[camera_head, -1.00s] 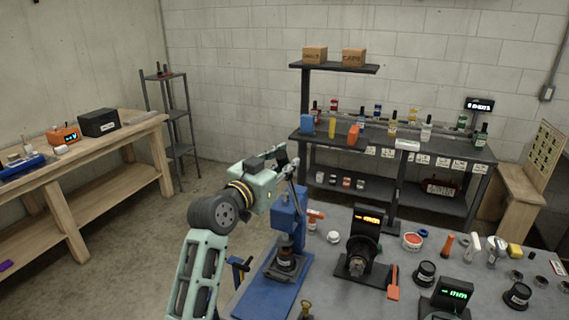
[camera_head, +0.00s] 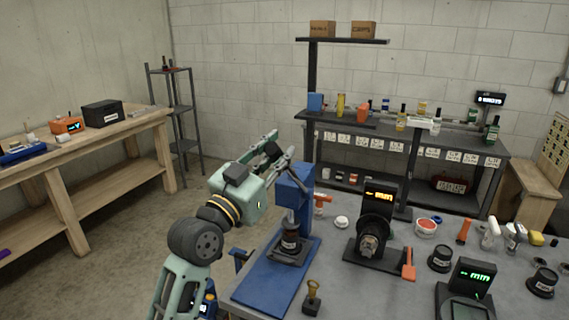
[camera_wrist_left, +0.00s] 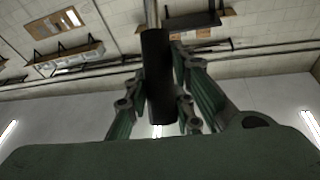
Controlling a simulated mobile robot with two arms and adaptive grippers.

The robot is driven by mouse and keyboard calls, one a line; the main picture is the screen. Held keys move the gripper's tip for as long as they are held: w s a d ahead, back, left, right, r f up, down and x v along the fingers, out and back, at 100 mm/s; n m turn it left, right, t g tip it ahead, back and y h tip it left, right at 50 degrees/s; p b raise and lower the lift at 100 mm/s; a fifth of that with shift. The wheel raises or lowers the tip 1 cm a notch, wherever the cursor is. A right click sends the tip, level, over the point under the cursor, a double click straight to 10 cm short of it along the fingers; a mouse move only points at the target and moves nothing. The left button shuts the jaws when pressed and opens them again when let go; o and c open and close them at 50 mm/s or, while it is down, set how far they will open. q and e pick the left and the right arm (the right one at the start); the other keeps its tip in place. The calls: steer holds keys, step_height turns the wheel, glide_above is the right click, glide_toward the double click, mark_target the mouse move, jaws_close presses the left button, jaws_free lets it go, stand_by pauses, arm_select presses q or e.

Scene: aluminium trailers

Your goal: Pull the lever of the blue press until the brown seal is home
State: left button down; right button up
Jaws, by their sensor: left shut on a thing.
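The blue press (camera_head: 297,186) stands on its blue base plate (camera_head: 262,288) at the left end of the grey table. Its ram sits over a dark, labelled cylindrical part (camera_head: 290,241). I cannot make out the brown seal there. My right gripper is not in view.
A black device with an orange display (camera_head: 379,205) stands right of the press. A small brass-topped tool (camera_head: 312,297) stands near the front. Shelving (camera_head: 345,128) stands behind.

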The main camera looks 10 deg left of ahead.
arm_select(q)
steer(key=s+a+f+m+t+h+b, duration=0.1)
steer(key=s+f+b, duration=0.4)
steer(key=b, duration=0.9)
step_height(320, 180, down, 3)
steer(key=shift+s+a+f+t+h, duration=0.2)
steer(key=shift+s+a+t+h, duration=0.2)
steer(key=shift+t+h, duration=0.4)
steer(key=c, duration=1.5)
jaws_free()
steer(key=shift+r, duration=0.1)
steer(key=v, duration=1.2)
